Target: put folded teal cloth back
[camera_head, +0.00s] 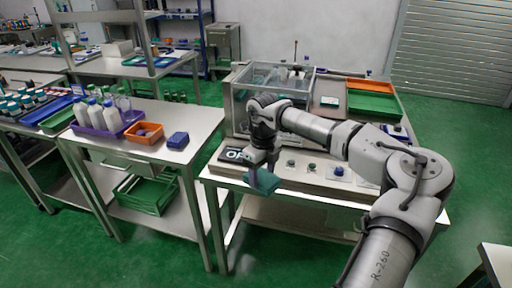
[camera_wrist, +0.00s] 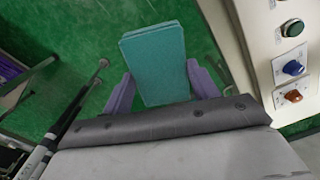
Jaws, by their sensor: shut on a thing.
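The folded teal cloth (camera_head: 264,182) is a flat, rectangular stack held in my gripper (camera_head: 262,168). It hangs near the front left corner of the machine table, beside the black sign. In the wrist view, the teal cloth (camera_wrist: 153,62) stands between the two purple fingers of my gripper (camera_wrist: 160,88), with green floor behind it. The gripper is shut on the cloth. The fingers hide part of its sides.
The left metal table (camera_head: 160,152) bears a blue folded stack (camera_head: 178,140), an orange bin (camera_head: 145,138) and a purple tray (camera_head: 108,132) of white bottles. A floor gap separates it from the machine table (camera_head: 300,192). Control knobs (camera_wrist: 293,68) lie close on the right.

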